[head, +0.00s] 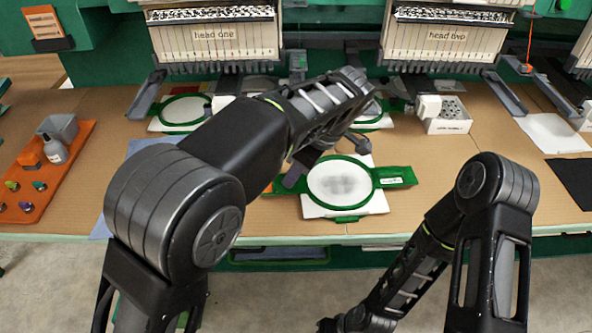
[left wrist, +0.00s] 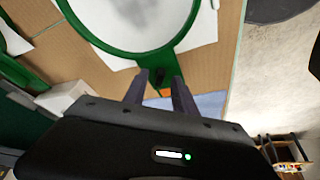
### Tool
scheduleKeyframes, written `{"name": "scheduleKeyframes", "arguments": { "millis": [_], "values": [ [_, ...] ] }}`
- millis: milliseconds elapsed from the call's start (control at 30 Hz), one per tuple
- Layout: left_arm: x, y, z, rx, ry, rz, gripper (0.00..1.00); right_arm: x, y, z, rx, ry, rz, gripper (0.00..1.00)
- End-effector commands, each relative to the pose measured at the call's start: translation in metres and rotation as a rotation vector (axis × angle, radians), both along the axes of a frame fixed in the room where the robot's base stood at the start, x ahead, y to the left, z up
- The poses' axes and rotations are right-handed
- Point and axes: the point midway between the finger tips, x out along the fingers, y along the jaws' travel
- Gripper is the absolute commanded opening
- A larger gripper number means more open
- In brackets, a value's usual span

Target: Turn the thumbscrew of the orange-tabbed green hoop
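A green hoop (head: 372,199) with white fabric and a dark grey stitched patch lies on the brown table at centre, with green arms to both sides. A small orange patch shows by its left arm, partly hidden by my arm. My left gripper (head: 292,178) is at the hoop's left side, mostly hidden by my forearm. My right gripper (head: 335,325) is low at the bottom edge, partly cut off.
Other green hoops (head: 163,113) lie behind, below the machine heads (head: 215,45). An orange tray (head: 62,190) with a bottle and several knobs is at left. A white box (head: 447,124) stands at right. The table front right of the hoop is clear.

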Motion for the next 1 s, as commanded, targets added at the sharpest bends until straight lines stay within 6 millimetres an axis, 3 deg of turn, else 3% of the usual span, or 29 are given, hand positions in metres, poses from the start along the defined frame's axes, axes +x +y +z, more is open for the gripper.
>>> {"name": "scheduleKeyframes", "arguments": {
  "millis": [233, 400, 500, 1000],
  "values": [
    [-0.005, -0.010, 0.027, -0.003, -0.002, -0.002, 0.33, 0.000, 0.000, 0.003, 0.000, 0.000, 0.000, 0.36],
    [-0.011, -0.020, 0.060, 0.000, -0.002, -0.002, 0.33, 0.000, 0.000, 0.026, 0.000, 0.000, -0.001, 0.36],
    [-0.013, -0.023, 0.068, 0.001, -0.001, -0.002, 0.33, 0.000, 0.000, 0.036, 0.001, 0.001, -0.002, 0.36],
    [-0.015, -0.026, 0.070, 0.000, 0.000, 0.000, 0.33, 0.000, 0.000, 0.038, 0.001, 0.001, -0.002, 0.36]
  ]
}}
